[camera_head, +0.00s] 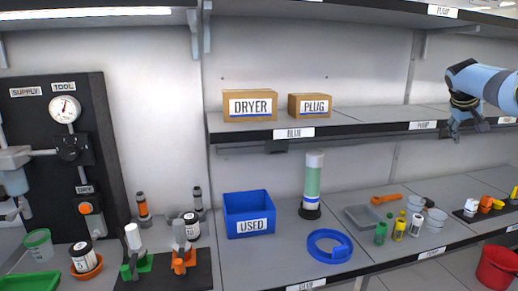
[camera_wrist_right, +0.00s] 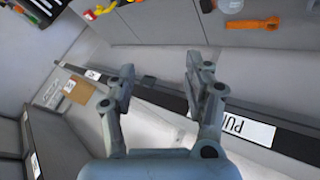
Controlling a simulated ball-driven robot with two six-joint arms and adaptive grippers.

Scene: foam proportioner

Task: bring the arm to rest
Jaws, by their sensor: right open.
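My right gripper (camera_head: 466,124) hangs at the upper right of the head view, at the end of my blue-grey arm, in front of the right part of the upper shelf. In the right wrist view my right gripper (camera_wrist_right: 160,92) shows its two fingers spread apart, with nothing between them. Beyond the fingers is the shelf edge (camera_wrist_right: 170,103) with a label at its right. My left gripper is not in the head view.
The upper shelf (camera_head: 372,117) carries a DRYER box (camera_head: 250,104) and a PLUG box (camera_head: 310,105). A red bucket (camera_head: 497,268) stands lower right.

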